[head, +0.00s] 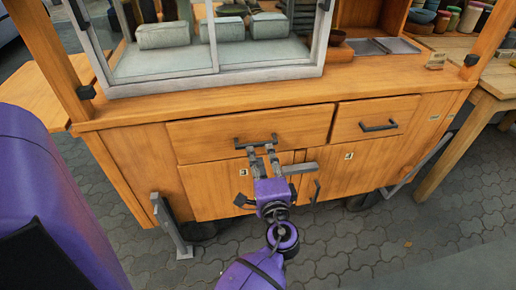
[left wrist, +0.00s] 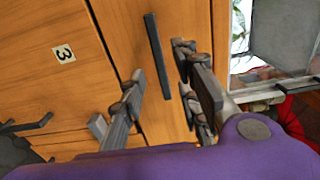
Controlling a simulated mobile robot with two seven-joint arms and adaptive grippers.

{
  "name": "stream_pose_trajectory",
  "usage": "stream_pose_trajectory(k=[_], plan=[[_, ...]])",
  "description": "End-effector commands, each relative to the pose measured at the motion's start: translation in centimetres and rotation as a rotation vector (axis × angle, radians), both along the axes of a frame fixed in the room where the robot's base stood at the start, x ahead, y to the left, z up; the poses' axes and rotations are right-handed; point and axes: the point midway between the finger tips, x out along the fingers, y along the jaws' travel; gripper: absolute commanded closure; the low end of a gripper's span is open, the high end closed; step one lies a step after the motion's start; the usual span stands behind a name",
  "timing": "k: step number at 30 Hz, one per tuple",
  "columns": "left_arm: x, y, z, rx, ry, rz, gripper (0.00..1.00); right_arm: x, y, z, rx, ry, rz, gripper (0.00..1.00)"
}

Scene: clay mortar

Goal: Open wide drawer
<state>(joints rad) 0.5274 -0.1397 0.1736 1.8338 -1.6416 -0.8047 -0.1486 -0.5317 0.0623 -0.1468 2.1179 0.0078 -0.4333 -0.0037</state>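The wide drawer (head: 300,124) is a wooden front in the upper left of the cart and looks closed. Its dark bar handle (head: 241,144) lies across the lower middle of the front. My left gripper (head: 262,148) is at this handle, its fingers pointing at the drawer. In the left wrist view the handle (left wrist: 155,45) shows as a dark bar between the two spread fingertips (left wrist: 160,66). The fingers look apart from the bar, with a gap on each side. Whether either finger touches it is unclear. My right gripper is not in view.
A narrower drawer with a dark handle (head: 379,126) is to the right. Cupboard doors (head: 215,190) with handles lie below. A glass case (head: 210,60) stands on the cart top. A wooden table (head: 495,85) is at the right. Paving is open in front.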

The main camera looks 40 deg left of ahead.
Motion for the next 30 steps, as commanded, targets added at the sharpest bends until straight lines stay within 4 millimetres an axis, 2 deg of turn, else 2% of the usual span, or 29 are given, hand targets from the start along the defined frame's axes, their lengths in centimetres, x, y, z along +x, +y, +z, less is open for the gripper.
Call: stream_pose_trajectory(k=[6, 12, 22, 28, 30], plan=[[2.4, 2.8, 0.2, 0.002, -0.001, -0.001, 0.70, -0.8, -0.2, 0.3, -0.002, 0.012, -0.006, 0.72], [3.7, 4.4, 0.1, 0.000, 0.000, -0.001, 0.70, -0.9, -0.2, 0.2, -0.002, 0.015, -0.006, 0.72], [4.0, 4.7, 0.0, -0.002, 0.001, -0.002, 0.70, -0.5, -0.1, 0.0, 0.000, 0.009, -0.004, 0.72], [4.0, 4.7, 0.0, -0.002, 0.001, -0.002, 0.97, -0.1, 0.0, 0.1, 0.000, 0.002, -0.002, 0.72], [4.0, 4.7, 0.0, -0.002, 0.001, -0.002, 1.00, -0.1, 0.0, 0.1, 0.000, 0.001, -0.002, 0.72]])
